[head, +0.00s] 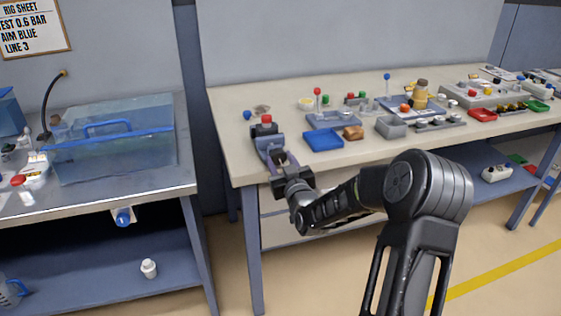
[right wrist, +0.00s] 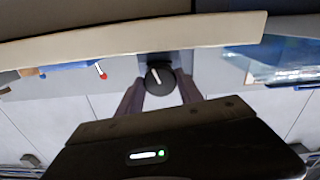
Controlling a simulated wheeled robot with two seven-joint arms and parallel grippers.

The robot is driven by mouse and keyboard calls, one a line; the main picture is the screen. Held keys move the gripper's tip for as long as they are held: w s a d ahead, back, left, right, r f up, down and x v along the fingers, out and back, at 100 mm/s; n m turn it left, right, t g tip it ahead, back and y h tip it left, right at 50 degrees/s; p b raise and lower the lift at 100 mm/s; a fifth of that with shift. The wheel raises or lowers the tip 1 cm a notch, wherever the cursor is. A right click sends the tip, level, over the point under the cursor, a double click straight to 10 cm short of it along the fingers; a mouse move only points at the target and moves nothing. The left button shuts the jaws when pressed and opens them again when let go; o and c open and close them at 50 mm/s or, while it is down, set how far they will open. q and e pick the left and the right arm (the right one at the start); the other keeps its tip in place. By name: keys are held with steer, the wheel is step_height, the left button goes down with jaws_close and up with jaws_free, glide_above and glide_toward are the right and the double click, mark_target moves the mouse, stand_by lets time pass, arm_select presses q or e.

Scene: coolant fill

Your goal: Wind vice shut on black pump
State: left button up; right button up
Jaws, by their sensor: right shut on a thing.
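The blue-grey vice (head: 264,143) stands at the left front corner of the beige bench. A small black part with a red top, which looks like the black pump (head: 265,128), sits at its far end; I cannot tell how tightly the jaws hold it. My right gripper (head: 284,166) is at the near end of the vice, over the bench's front edge. In the right wrist view its two fingers (right wrist: 160,88) are shut on a round black knob with a white mark, the vice handle (right wrist: 158,73). My left gripper is not in view.
A steel bench (head: 150,197) with a clear blue tank (head: 115,150) stands left, across a gap.

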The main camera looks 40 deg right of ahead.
steer(key=c, duration=0.6)
steer(key=shift+f+m+b, duration=0.15)
steer(key=shift+m+b, duration=0.35)
steer(key=shift+b, duration=0.5)
steer(key=o, duration=1.4)
steer(key=shift+b+v, duration=0.4)
steer(key=shift+v, duration=3.5)
